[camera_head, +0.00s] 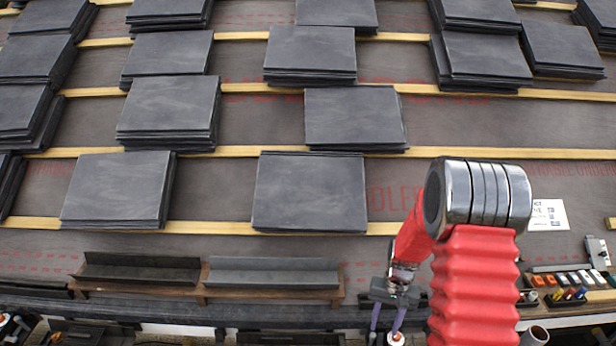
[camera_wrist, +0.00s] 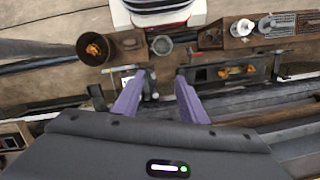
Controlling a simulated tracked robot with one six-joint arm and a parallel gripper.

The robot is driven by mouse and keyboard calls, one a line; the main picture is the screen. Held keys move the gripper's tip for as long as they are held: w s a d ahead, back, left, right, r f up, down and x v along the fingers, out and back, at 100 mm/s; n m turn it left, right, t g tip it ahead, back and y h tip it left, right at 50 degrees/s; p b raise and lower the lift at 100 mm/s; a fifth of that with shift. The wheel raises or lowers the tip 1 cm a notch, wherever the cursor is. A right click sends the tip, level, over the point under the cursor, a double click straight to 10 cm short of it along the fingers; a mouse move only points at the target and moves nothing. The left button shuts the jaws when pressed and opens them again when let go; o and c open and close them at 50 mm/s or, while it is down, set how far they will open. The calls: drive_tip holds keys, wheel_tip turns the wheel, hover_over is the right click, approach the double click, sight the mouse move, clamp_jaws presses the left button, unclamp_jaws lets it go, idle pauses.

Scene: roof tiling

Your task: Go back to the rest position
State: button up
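My red arm (camera_head: 474,285) rises at the lower right of the head view and bends down toward the front edge of the roof. My gripper (camera_head: 385,334) hangs at its end, low in the head view, pointing downward. In the wrist view my gripper (camera_wrist: 161,76) shows two purple fingers spread apart, with nothing held between them. The fingers lie over the zone of trays and containers along the roof's lower edge. Part of the gripper is cut off by the bottom of the head view.
Stacks of dark slates (camera_head: 309,192) lie on the wooden battens (camera_head: 220,228). Two dark angled pieces (camera_head: 273,272) rest on a ledge below. A tool tray (camera_head: 570,283) sits at right. The wrist view shows a round brown container (camera_wrist: 94,48) and a grey cup (camera_wrist: 162,45).

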drive_tip(key=s+a+r+n+t, duration=0.1)
drive_tip(key=s+r, duration=0.5)
drive_tip(key=r, duration=0.6)
drive_tip(key=s+a+r+n+t, duration=0.1)
drive_tip(key=s+a+r+t, duration=0.2)
drive_tip(key=r, duration=1)
drive_tip(key=s+a+r+n+t, duration=0.1)
drive_tip(key=s+a+r+t, duration=0.1)
drive_tip(key=s+r, duration=0.7)
drive_tip(key=shift+a+r+t+h, duration=0.15)
drive_tip(key=shift+r+t+h, duration=0.45)
drive_tip(key=shift+r, duration=1.55)
drive_tip(key=shift+c, duration=1.2)
